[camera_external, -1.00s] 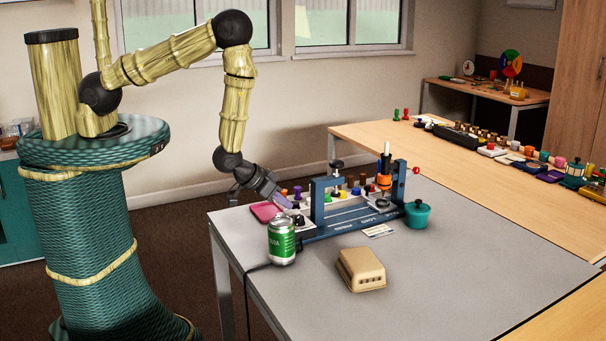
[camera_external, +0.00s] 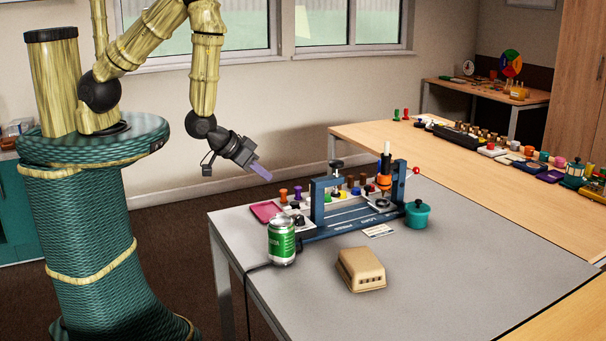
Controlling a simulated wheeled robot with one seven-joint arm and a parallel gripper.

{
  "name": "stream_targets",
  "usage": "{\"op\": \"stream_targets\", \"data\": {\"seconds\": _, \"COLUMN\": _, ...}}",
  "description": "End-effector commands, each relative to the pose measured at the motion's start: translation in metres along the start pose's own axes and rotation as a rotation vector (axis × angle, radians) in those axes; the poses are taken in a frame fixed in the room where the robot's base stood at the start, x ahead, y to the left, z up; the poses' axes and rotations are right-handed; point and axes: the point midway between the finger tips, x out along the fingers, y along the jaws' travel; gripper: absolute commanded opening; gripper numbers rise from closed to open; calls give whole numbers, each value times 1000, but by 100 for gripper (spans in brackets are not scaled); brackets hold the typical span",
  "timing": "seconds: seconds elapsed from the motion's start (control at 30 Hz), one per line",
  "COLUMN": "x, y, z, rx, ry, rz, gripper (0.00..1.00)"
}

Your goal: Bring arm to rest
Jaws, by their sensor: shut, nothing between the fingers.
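The fingers are together and hold nothing. The gripper is clear of the table (camera_external: 470,265) and of everything on it. My arm is bent, with its forearm hanging down from the top of the view. The upper bend of the arm is cut off by the top edge of the picture.
Below the gripper are a magenta tray (camera_external: 266,211), a blue fixture (camera_external: 345,223) with coloured pegs, and a green can (camera_external: 281,241). A tan box (camera_external: 361,269) and a teal pot (camera_external: 417,215) stand farther right. The air left of the table is free.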

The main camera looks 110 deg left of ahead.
Motion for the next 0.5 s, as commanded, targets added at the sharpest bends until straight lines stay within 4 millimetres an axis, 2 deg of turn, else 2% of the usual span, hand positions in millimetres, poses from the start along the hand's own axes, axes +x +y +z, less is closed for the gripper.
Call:
{"op": "stream_targets", "data": {"seconds": 0.13, "x": -9, "y": 1, "z": 0, "rx": 0, "ry": 0, "rz": 0, "gripper": 0}}
{"op": "stream_targets", "data": {"seconds": 0.5, "x": -9, "y": 1, "z": 0, "rx": 0, "ry": 0, "rz": 0, "gripper": 0}}
